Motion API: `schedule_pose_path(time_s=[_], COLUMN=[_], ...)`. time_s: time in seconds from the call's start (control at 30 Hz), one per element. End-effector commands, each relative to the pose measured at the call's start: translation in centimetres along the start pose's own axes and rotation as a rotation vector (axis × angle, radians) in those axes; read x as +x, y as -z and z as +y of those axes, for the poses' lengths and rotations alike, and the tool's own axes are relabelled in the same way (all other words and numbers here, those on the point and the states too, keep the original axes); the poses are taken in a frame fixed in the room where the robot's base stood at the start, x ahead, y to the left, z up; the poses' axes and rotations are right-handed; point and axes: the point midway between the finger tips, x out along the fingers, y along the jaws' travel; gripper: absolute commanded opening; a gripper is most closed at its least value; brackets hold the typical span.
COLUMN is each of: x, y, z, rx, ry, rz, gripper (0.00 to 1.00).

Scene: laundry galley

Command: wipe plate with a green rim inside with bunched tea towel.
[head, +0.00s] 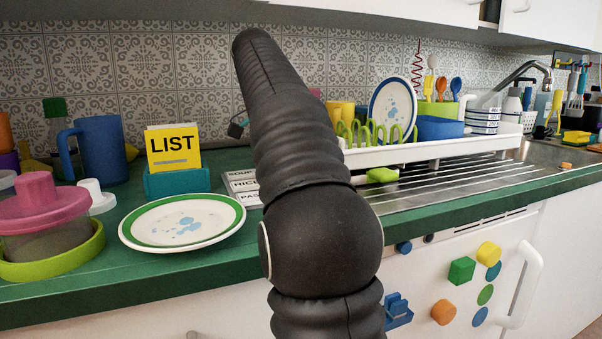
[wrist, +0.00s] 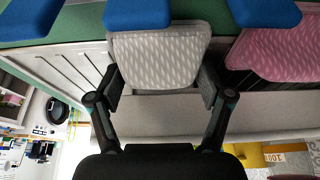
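The plate with a green rim (head: 183,222) lies on the green counter at left in the head view. It is white inside with pale blue smears. My gripper is outside the head view, where only my black arm shows. In the wrist view my gripper (wrist: 161,88) has its two fingers wide apart. A pale grey-white patterned cloth (wrist: 158,50) is between and beyond them, its sides close to the fingertips. I cannot tell whether they touch it. It may be the tea towel. The plate is not recognisable in the wrist view.
A pink patterned cloth (wrist: 272,55) is close right of the pale one, with blue pieces (wrist: 137,14) above. A yellow LIST card (head: 173,147), blue mug (head: 100,150) and pink-lidded jar (head: 40,215) stand near the plate. A white dish rack (head: 430,150) is at right.

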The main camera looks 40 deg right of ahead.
Motion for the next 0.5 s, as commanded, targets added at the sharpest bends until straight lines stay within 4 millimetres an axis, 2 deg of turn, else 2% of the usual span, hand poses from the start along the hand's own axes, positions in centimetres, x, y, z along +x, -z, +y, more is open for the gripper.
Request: schedule_pose_path(time_s=[0.03, 0.13, 0.17, 0.5], x=[0.1, 0.1, 0.1, -1.0], y=[0.0, 0.0, 0.0, 0.4], z=[0.0, 0.0, 0.0, 0.0], rx=[0.0, 0.0, 0.0, 0.0], ry=[-0.001, -0.001, -0.001, -0.001], rz=[0.0, 0.0, 0.0, 0.0], gripper=[0.74, 0.49, 0.44, 0.43])
